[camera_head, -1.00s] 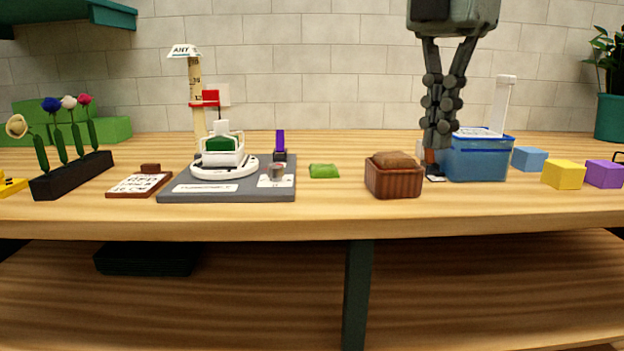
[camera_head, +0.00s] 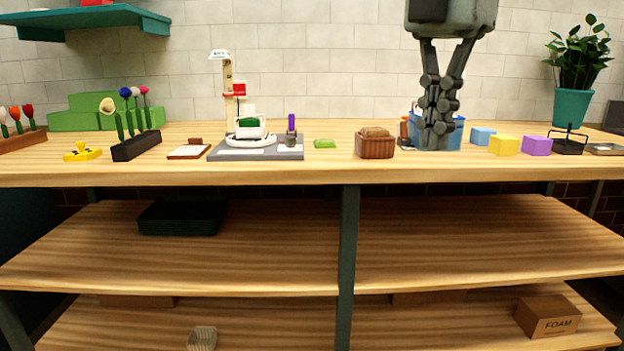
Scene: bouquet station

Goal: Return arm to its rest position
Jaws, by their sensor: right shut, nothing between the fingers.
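My right gripper (camera_head: 436,140) hangs pointing down at the right of centre, in front of the blue bin. Its dark fingers are shut with nothing between them. The blue bin (camera_head: 412,133) stands on the bench (camera_head: 300,168) and is partly hidden behind the fingers. My left gripper does not show.
A brown planter (camera_head: 375,144) stands left of the gripper. Blue, yellow (camera_head: 504,145) and purple (camera_head: 537,146) blocks lie to its right. A grey station (camera_head: 257,148), a black flower rack (camera_head: 137,146) and a yellow item (camera_head: 83,152) stand left. Shelves (camera_head: 200,262) lie below.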

